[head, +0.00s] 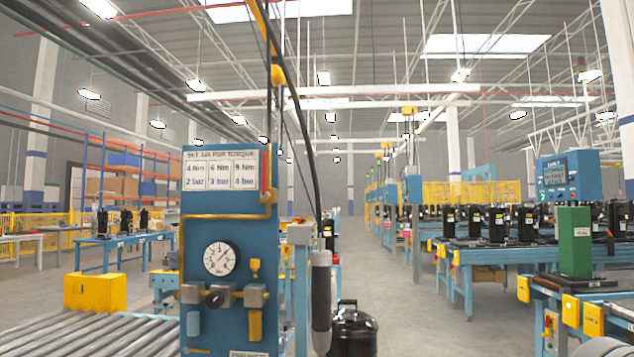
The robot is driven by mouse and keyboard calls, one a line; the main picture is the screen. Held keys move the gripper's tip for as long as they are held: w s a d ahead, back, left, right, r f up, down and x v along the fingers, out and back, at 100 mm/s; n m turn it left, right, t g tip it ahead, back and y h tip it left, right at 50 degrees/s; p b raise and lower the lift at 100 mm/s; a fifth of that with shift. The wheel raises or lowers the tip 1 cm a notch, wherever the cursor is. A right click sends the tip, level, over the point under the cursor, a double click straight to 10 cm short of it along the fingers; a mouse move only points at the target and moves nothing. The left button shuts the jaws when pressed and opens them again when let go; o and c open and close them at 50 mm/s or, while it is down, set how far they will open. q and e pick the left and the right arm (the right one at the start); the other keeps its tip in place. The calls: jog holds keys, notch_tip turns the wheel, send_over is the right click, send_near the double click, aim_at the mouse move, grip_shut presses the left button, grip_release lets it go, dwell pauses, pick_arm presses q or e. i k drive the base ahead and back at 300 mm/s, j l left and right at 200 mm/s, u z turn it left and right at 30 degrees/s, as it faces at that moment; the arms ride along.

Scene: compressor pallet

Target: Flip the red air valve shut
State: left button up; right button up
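A blue air panel (230,255) stands upright close in front of me, left of centre. A narrow red lever (265,170) is at its upper right edge, beside the white torque chart; it looks upright and seems to be the air valve handle. A yellow pipe (228,217) runs across the panel just below it. A round white pressure gauge (221,258) sits lower, above a row of grey fittings (222,296). The needle reading is too small to tell. Neither of my grippers is in view.
A grey cylindrical tool (321,300) hangs on a cable just right of the panel. A black compressor (353,330) stands behind it. A roller conveyor (85,335) lies at lower left. Blue workbenches line the right; the centre aisle floor (410,310) is clear.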

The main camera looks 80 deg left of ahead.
aim_at(265, 195)
jog(key=u, duration=2.9)
